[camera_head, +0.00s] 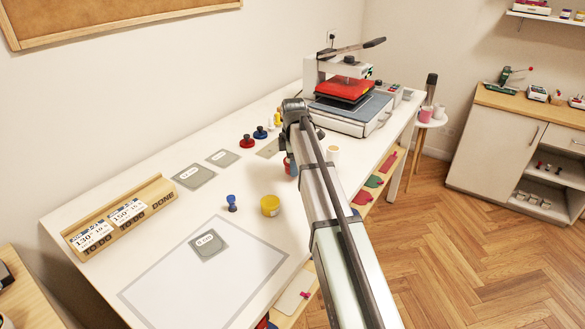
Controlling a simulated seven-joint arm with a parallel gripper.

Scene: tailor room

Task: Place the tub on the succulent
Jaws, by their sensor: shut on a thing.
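A yellow round tub (270,205) stands upright on the white table, left of my arm. A small red and blue thing (290,165) shows beside the arm's edge, and the arm partly covers it. I cannot tell what it is or whether it is held. My arm rises from the bottom right to a joint over the table's middle. My gripper's jaws do not show, and the arm hides the area behind it. I cannot make out a succulent anywhere in view.
A heat press (346,100) stands at the table's far end. A blue stamp (232,203), a grey card (208,244) and a wooden card holder (125,216) are at the left. The pale mat (175,285) is mostly clear.

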